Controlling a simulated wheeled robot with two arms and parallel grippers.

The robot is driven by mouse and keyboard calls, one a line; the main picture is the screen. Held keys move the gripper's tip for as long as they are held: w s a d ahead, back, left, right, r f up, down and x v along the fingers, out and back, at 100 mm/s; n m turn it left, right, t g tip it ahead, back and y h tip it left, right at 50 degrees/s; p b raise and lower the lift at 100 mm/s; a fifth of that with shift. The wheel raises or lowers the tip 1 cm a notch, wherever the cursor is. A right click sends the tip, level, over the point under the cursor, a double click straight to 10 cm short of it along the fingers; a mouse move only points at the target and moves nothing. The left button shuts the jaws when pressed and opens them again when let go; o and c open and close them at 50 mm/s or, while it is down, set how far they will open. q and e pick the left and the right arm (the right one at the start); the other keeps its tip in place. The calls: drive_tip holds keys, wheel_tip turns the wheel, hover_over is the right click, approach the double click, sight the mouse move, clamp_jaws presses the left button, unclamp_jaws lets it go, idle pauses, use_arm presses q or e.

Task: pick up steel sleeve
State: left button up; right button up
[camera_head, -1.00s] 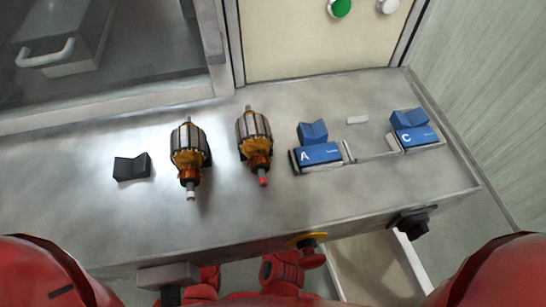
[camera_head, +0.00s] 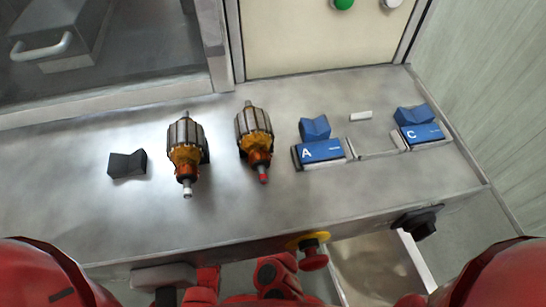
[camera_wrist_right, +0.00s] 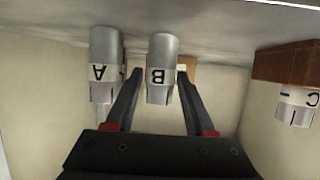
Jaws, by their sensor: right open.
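In the right wrist view three grey steel sleeves with white letter bands show: sleeve A (camera_wrist_right: 105,45) at left, sleeve B (camera_wrist_right: 162,50) in the middle and sleeve C (camera_wrist_right: 299,97) at the far right. The letters appear upside down. My right gripper (camera_wrist_right: 160,72) is open, its two black fingers pointing toward sleeve B. Sleeve B appears between the fingers, with a gap on each side; I cannot tell its exact depth. Sleeve A is just outside the left finger. My left gripper is not in view, and no sleeve is visible in the head view.
On the steel bench (camera_head: 90,220) lie two armatures (camera_head: 187,150) (camera_head: 254,138), a black V-block (camera_head: 127,164) and blue lettered blocks A (camera_head: 322,151) and C (camera_head: 421,134). An open drawer (camera_head: 375,270) is below the front edge, near a red button (camera_head: 313,260). A brown block (camera_wrist_right: 285,62) is beside sleeve C.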

clamp_jaws()
drive_tip(key=shift+r, duration=0.1)
idle(0.3)
drive_tip(key=shift+r, duration=0.25)
drive_tip(key=r, duration=0.1)
drive_tip(key=s+r+p, duration=0.1)
drive_tip(key=r, duration=0.1)
drive_tip(key=s+a+r+p, duration=0.1)
drive_tip(key=s+p, duration=0.1)
drive_tip(key=s, duration=1.3)
drive_tip(key=shift+r, duration=0.15)
